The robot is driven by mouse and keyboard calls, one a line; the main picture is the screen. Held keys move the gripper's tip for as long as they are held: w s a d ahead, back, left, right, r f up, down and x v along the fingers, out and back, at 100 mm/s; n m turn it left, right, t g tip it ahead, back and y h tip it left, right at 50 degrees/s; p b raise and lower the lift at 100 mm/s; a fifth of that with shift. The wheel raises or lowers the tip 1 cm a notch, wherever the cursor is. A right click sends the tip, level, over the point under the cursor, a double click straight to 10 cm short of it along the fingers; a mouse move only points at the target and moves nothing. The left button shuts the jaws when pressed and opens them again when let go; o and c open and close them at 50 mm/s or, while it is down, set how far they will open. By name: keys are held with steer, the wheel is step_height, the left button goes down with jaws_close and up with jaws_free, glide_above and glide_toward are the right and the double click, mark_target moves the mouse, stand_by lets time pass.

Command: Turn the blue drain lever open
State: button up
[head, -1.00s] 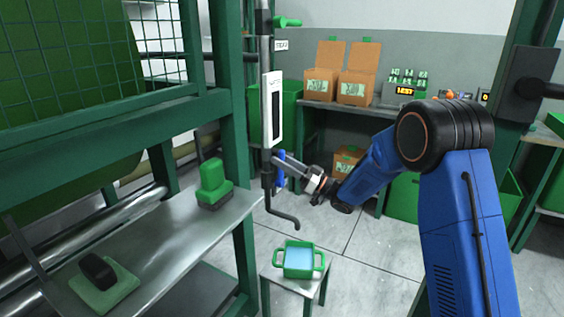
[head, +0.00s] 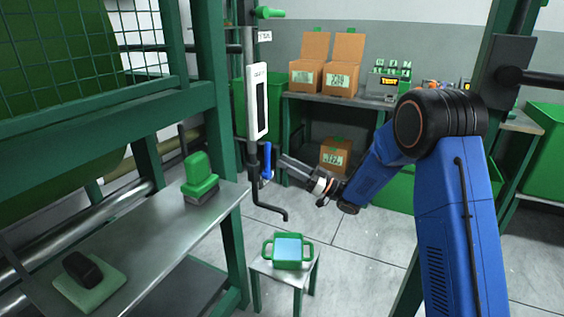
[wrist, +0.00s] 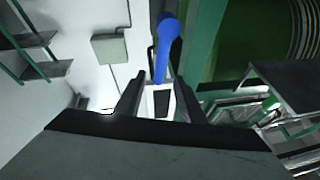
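The blue drain lever (head: 267,162) hangs close to vertical beside the dark drain pipe (head: 253,175), below the white sight gauge. In the wrist view the blue lever (wrist: 165,48) runs from a rounded knob down toward the space between the fingertips. My gripper (head: 284,164) is just right of the lever in the head view. In the wrist view my gripper (wrist: 158,90) has its two dark fingers apart, with the lever's narrow end lined up between them and slightly beyond. I cannot tell whether a finger touches it.
A green-handled tray (head: 288,251) with pale blue contents stands on a small stool (head: 293,272) near the pipe's curved outlet. Cartons stand on the back bench.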

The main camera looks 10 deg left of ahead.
mark_target(268, 156)
steer(key=shift+r, duration=0.15)
steer(key=c, duration=0.9)
steer(key=m+t, duration=0.1)
steer(key=m, duration=0.1)
steer(key=r+m+t+h, duration=0.1)
steer(key=m, duration=0.1)
steer(key=r+m+t+h, duration=0.1)
steer(key=shift+w+a+m, duration=0.15)
steer(key=shift+a+m, duration=0.15)
steer(key=shift+m, duration=0.1)
jaws_close()
steer(key=s+d+m+t+h, duration=0.25)
steer(key=m+h, duration=0.25)
steer(key=m, duration=0.5)
steer(key=s+d+m+t+h, duration=0.1)
steer(key=d+m+t+h, duration=0.25)
steer(key=m, duration=0.65)
steer(key=x, duration=1.1)
steer(key=shift+h, duration=0.35)
steer(key=shift+s+a+r, duration=0.1)
steer(key=shift+s+a, duration=0.2)
steer(key=shift+s, duration=0.35)
steer(key=shift+s+a+r, duration=0.1)
steer(key=shift+s+a, duration=0.25)
steer(key=shift+s, duration=0.3)
steer(key=shift+s+a, duration=0.3)
steer(key=shift+s, duration=0.3)
